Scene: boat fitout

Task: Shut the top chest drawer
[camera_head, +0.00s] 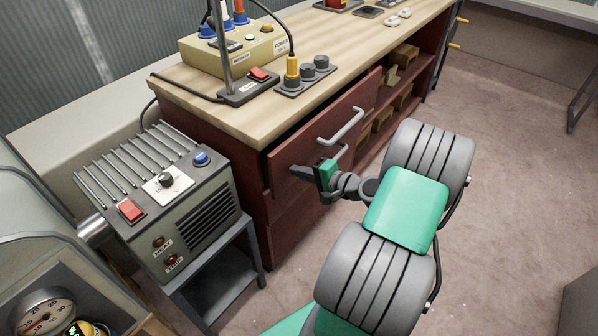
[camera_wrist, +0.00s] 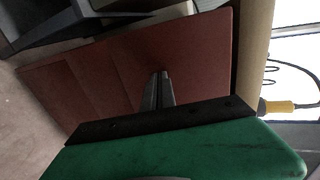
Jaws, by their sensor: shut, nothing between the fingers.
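The top drawer (camera_head: 325,120) of the dark red chest stands partly out, with a dark gap between its front and the worktop. Its pale bar handle (camera_head: 342,126) is on the front face. My gripper (camera_head: 298,172) is by the lower left part of the drawer front, below and left of the handle, with its fingers pointing left. I cannot tell whether it touches the drawer. In the wrist view my gripper (camera_wrist: 164,76) is shut and empty, and its fingertips appear against a dark red panel (camera_wrist: 110,75). No handle shows there.
A grey heater unit (camera_head: 165,200) on a metal stand (camera_head: 238,275) is left of the chest. The worktop (camera_head: 240,115) carries a control box (camera_head: 225,55) and a dark plug strip (camera_head: 308,78). Open shelves (camera_head: 400,85) are to the right. Carpet (camera_head: 510,200) on the right is clear.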

